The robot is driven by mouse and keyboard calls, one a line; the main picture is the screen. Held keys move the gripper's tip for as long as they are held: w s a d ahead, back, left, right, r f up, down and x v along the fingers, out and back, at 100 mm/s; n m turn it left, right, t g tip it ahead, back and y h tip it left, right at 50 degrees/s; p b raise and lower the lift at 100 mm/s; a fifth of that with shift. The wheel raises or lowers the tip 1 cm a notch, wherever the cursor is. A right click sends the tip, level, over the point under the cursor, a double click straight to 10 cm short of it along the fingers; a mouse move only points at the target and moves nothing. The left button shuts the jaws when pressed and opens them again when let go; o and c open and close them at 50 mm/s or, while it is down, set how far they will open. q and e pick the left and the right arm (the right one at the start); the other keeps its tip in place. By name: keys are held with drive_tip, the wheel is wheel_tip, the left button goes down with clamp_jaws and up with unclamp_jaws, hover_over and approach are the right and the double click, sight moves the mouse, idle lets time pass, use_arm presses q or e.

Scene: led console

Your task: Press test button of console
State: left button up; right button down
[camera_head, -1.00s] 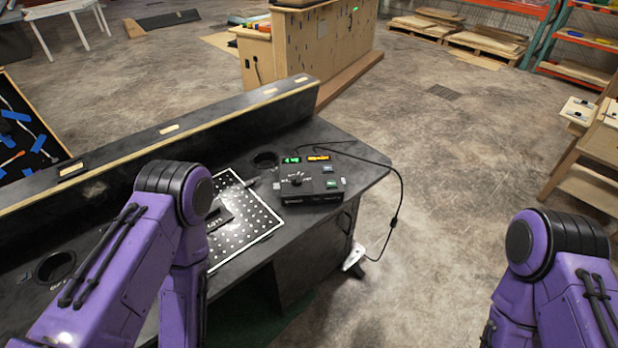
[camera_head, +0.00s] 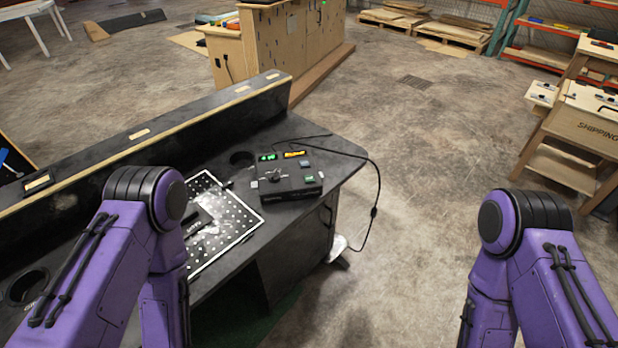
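The console (camera_head: 287,184) is a small black box on the dark workbench (camera_head: 325,160), close to its right end. Its top carries a green lit display (camera_head: 267,157), an orange lit display (camera_head: 295,154), a knob near the middle and several small buttons. The button labels are too small to read, so I cannot tell which one is the test button. Both my purple arms show, the left in front of the bench and the right over the open floor to the right. Both grippers are out of view, below or behind the arm links.
A perforated black mat with a white border (camera_head: 243,234) lies left of the console. A black cable (camera_head: 378,185) runs from the console over the bench edge. A raised ledge (camera_head: 200,125) lines the bench's back. A wooden shipping stand (camera_head: 590,120) is at right; floor between is clear.

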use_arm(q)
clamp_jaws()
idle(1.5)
